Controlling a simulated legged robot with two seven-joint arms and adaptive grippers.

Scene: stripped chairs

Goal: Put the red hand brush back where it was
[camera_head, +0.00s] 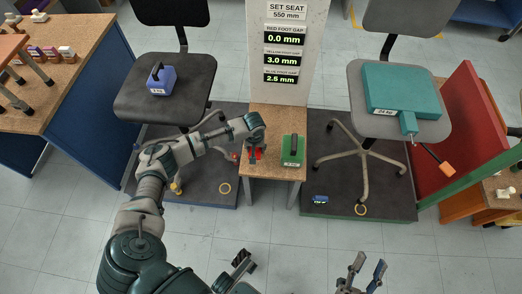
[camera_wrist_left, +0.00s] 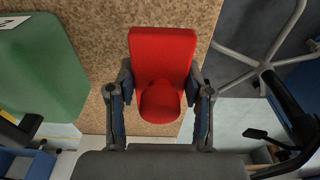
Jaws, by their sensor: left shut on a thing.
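The red hand brush (camera_head: 256,154) is at the left part of the small wooden stand between the two chairs. In the left wrist view the red brush (camera_wrist_left: 162,55) has a wide flat block and a rounded end towards me. My left gripper (camera_head: 256,146) reaches down over the stand, and its two fingers (camera_wrist_left: 160,100) are shut on the rounded end from both sides. I cannot tell whether the brush touches the wooden top (camera_head: 274,122). My right gripper (camera_head: 362,275) is low in the head view, with its fingers apart and nothing between them.
A green block with a black handle (camera_head: 292,151) stands on the stand, right of the brush. A black chair (camera_head: 140,100) with a blue weight (camera_head: 161,80) is left. A grey chair (camera_head: 357,88) with a teal block (camera_head: 400,90) is right. A display panel (camera_head: 287,50) rises behind.

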